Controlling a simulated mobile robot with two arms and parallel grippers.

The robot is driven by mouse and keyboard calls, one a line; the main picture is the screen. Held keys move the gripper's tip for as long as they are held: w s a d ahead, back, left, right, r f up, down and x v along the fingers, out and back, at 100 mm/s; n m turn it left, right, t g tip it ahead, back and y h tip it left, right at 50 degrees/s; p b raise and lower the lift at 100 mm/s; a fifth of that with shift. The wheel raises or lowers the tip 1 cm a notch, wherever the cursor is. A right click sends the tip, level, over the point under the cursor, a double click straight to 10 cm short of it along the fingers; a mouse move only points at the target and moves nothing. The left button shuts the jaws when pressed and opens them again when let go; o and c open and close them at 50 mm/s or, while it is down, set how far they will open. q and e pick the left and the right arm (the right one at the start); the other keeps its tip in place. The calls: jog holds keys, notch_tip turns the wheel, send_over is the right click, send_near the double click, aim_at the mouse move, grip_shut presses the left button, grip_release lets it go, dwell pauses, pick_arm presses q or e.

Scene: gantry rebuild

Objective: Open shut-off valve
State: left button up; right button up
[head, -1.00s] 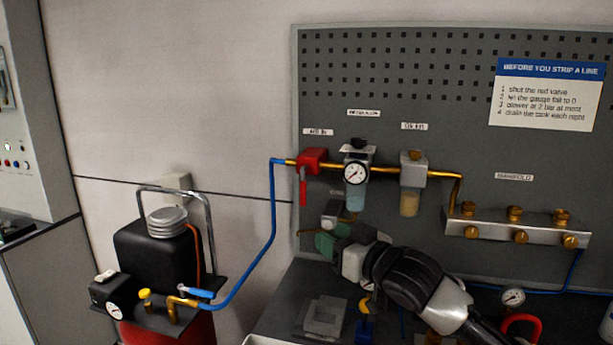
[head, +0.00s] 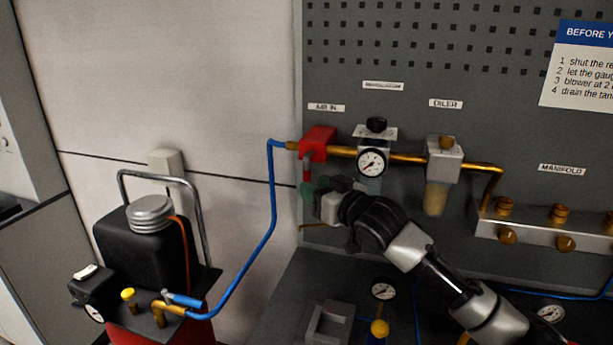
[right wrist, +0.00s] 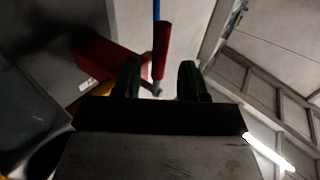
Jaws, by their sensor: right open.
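The red shut-off valve (head: 318,143) sits on the brass pipe under the "AIR IN" label. Its lever (head: 307,166) hangs down from the body, and its lower part is hidden by my right gripper (head: 311,190). In the right wrist view the red lever grip (right wrist: 161,50) and its grey stem show in the gap between the two dark green fingers of the open right gripper (right wrist: 159,75). The red valve body (right wrist: 106,62) is beside the left finger there. I cannot tell whether a finger touches the lever. My left gripper is out of view.
A gauge and regulator (head: 371,162) and an oiler (head: 443,160) hang just right of the valve. A blue hose (head: 273,215) runs down to the compressor (head: 145,250) at left. A grey block (head: 328,325) lies on the bench below.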

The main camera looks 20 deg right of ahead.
jog(key=shift+p+x, duration=0.35)
jog(key=shift+x, duration=1.45)
jog(key=shift+w, duration=0.1)
grip_shut()
